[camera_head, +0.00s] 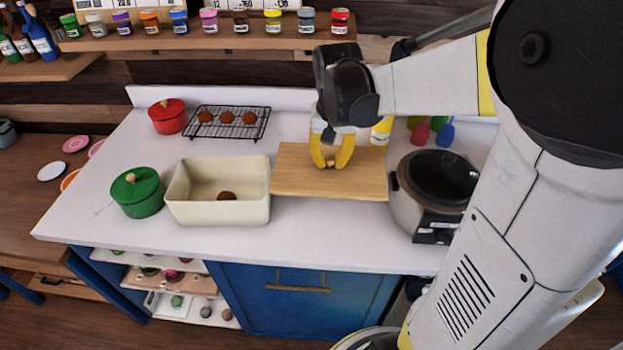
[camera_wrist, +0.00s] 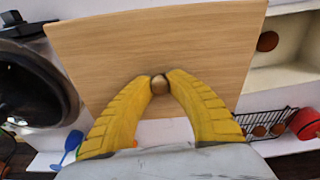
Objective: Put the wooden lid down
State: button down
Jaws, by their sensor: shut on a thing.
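The wooden lid (camera_head: 300,178) is a flat, light-brown rectangular board with a small round knob. My gripper (camera_head: 331,163) has two yellow fingers shut on the knob. In the wrist view the fingertips (camera_wrist: 159,82) press the knob from both sides, and the lid (camera_wrist: 150,45) fills the upper middle. The lid looks level, between the cream bin (camera_head: 218,212) and the rice cooker (camera_head: 436,190). I cannot tell whether its underside touches the counter. The cream bin is open on top, with a brown round thing (camera_head: 227,196) inside.
A green pot (camera_head: 138,192) stands left of the bin. A red pot (camera_head: 168,116) and a wire rack (camera_head: 228,123) with several brown round things are behind. Colourful utensils (camera_head: 440,131) are behind the cooker. White counter (camera_head: 300,238) is clear along the front.

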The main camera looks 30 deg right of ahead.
jog(key=b, duration=0.3)
send_over(325, 211)
notch_tip(325, 211, down, 12)
jog(key=shift+s+a+r, duration=0.1)
jog(key=shift+s, duration=0.05)
jog(key=shift+f+b, duration=0.9)
jog(key=shift+f, duration=1.35)
jog(key=shift+f, duration=0.25)
jog(key=c, duration=1.4)
grip_release()
jog(key=shift+r, duration=0.1)
jog(key=shift+o, duration=0.2)
jog(key=shift+r, duration=0.1)
